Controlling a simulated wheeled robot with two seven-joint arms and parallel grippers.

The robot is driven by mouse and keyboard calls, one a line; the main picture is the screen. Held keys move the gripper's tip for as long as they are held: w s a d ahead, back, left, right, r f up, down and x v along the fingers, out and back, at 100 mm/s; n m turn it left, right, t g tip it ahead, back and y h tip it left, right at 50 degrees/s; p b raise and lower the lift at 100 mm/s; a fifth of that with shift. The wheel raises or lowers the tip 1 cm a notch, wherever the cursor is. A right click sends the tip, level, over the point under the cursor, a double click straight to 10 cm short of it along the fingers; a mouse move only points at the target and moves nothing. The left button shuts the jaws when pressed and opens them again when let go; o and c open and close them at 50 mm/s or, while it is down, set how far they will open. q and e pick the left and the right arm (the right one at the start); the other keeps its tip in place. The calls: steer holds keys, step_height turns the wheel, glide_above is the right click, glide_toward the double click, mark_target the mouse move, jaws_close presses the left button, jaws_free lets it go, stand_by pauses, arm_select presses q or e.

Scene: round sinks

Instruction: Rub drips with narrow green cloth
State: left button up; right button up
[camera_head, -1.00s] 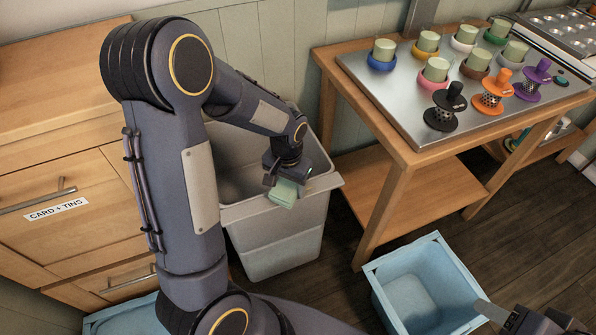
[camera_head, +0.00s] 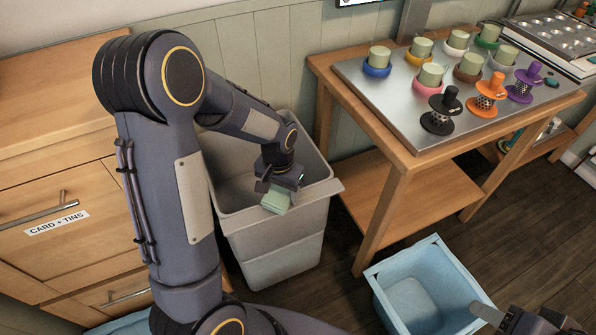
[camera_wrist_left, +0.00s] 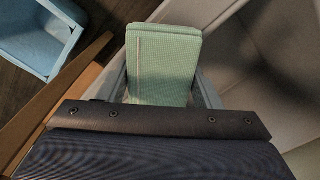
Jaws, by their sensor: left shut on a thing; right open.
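A folded pale green cloth (camera_head: 277,202) hangs in my left gripper (camera_head: 279,190), at the front rim of the grey bin. In the left wrist view the cloth (camera_wrist_left: 163,62) sticks out flat beyond the gripper, with a pale stitched line along one side. My left gripper is shut on it. I cannot tell whether the cloth touches the bin's rim. My right gripper (camera_head: 490,316) is only partly in view at the bottom right, open, beside the blue crate. I can make out no drips in these frames.
The tall grey bin (camera_head: 275,257) stands between the wooden drawers (camera_head: 55,190) and a wooden table (camera_head: 395,160). A metal tray (camera_head: 385,97) there carries several coloured cups and strainers. A pale blue crate (camera_head: 437,250) stands on the dark floor. Bare floor lies right of it.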

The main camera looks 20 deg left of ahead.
arm_select(q)
step_height(320, 180, up, 4)
steer(key=shift+s+d+f+p, duration=0.1)
steer(key=shift+s+p, duration=0.05)
steer(key=shift+p, duration=0.85)
steer(key=shift+r+p, duration=0.6)
steer(key=shift+r, duration=0.1)
step_height(320, 180, up, 3)
steer(key=shift+p, duration=1.25)
